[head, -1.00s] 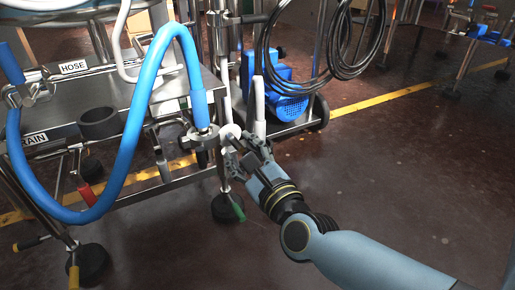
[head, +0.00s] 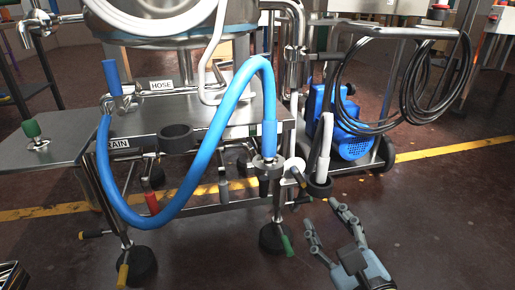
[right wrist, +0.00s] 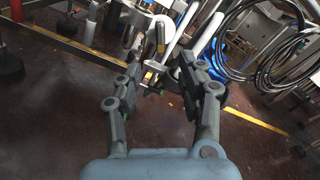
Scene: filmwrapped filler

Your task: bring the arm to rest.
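My right gripper (head: 322,213) is low in the head view, right of the steel frame's front leg, with its two fingers spread and nothing between them. In the right wrist view, the same gripper (right wrist: 162,62) has its fingers apart, with the steel fittings beyond them. The blue hose (head: 230,105) arches from the fitting near the HOSE label (head: 162,86) to a dark holder (head: 267,163) on the frame. The gripper appears clear of both hose and holder. My left gripper is not in view.
The steel skid (head: 190,108) carries a vessel, pipes and a black ring (head: 176,139). A blue pump (head: 343,125) on a wheeled cart with coiled black cable (head: 400,85) stands right of it. A white-handled wand (head: 323,148) stands close beyond the gripper. Open floor (head: 440,220) lies to the right.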

